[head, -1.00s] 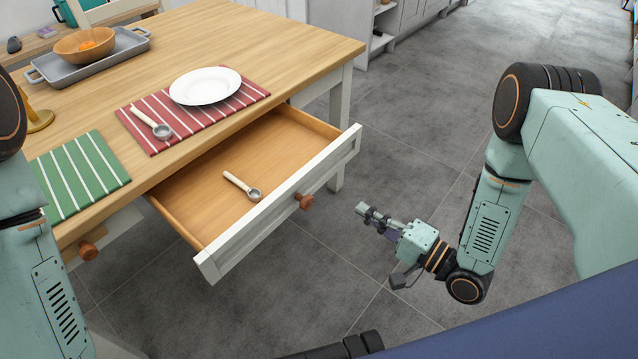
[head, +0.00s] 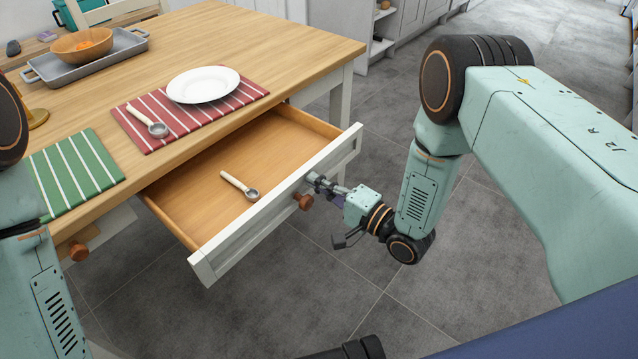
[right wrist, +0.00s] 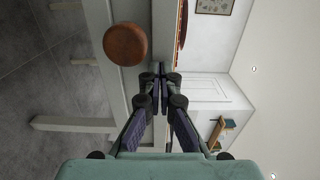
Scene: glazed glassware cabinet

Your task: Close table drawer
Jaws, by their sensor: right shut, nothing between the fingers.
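The table drawer (head: 276,224) is pulled out from the wooden table (head: 270,50). It has a white front, a round brown knob (head: 303,201) and a scoop (head: 240,186) lying inside. My right gripper (head: 313,180) is shut and empty, with its tips at the drawer front just beside the knob. The right wrist view shows the closed fingertips (right wrist: 158,72) at the white front, with the knob (right wrist: 125,44) to their upper left. I cannot tell if the tips touch the front. The left arm shows at the left edge, but its gripper is out of view.
A white plate (head: 203,84) and a second scoop (head: 148,122) rest on a red striped mat (head: 180,128). A green striped mat (head: 75,172) lies at left. A tray (head: 83,67) holds a wooden bowl (head: 83,44). Grey floor before the drawer is clear.

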